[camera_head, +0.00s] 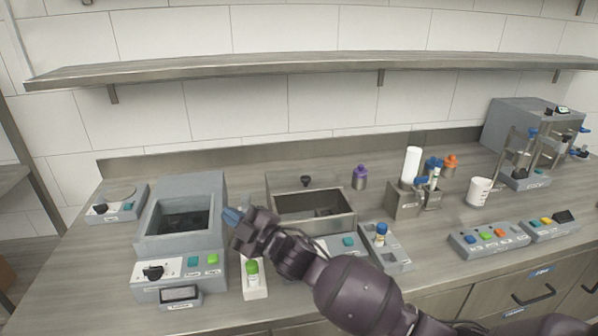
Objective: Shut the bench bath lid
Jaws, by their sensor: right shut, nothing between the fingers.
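An open-topped steel bath (279,213) stands on the middle of the bench, its inside showing. A panel with a black knob (306,181) is at its back edge; I take this for the lid, standing open. My right gripper (232,217) has blue fingertips. It is shut and empty, between the steel bath and a grey box-shaped unit (153,222) on the left. Whether the fingertips touch the grey unit I cannot tell. My right arm hides part of the steel bath's front. My left gripper is not in view.
The grey unit has a dark recess on top and a dial in front. A blue-capped vial (381,233) is in a holder right of my arm. A purple bottle (360,177) stands behind. A shelf (330,70) runs above.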

